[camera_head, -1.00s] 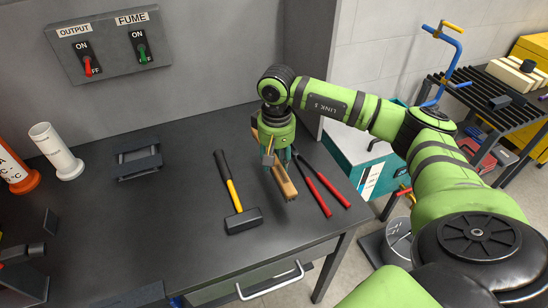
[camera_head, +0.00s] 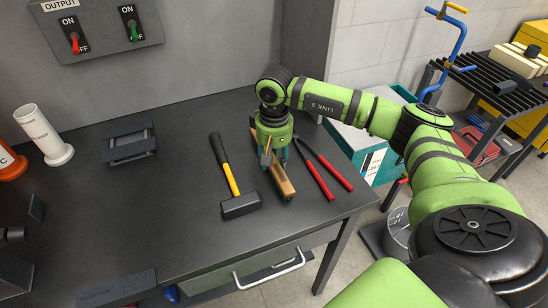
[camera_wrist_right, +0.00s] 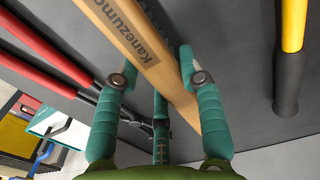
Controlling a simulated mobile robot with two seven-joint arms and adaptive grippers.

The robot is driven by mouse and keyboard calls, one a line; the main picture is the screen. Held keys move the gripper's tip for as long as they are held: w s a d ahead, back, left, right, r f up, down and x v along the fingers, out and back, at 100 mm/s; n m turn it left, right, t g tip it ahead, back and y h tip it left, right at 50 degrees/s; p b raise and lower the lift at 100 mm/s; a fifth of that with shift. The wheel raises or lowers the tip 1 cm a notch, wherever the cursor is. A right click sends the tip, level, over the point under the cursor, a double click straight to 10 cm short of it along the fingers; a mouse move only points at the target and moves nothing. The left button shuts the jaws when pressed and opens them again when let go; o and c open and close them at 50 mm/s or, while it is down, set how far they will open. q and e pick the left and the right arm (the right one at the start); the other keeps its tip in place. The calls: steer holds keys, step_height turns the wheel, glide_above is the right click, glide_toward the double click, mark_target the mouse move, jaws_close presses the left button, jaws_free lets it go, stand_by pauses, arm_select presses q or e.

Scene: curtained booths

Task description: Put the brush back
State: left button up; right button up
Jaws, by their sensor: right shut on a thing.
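The brush (camera_head: 284,186) has a long pale wooden body. In the right wrist view the wood (camera_wrist_right: 142,45) carries dark lettering, and dark bristles show along one side. My right gripper (camera_head: 275,160) points down over the right part of the dark table (camera_head: 180,215). Its teal fingers (camera_wrist_right: 156,68) are shut on the brush, with the wood running between them. The green wrist hides part of the brush in the head view. I cannot tell how far it is above the table. My left gripper is not in view.
A hammer (camera_head: 240,206) lies just left of the brush, and a red-handled tool (camera_head: 325,172) just right. A dark holder (camera_head: 130,147) and a white tube (camera_head: 45,135) stand farther left. A switch panel (camera_head: 97,28) is on the wall. Bare table lies between holder and hammer.

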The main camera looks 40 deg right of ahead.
steer(key=o, duration=1.2)
step_height(320, 180, up, 12)
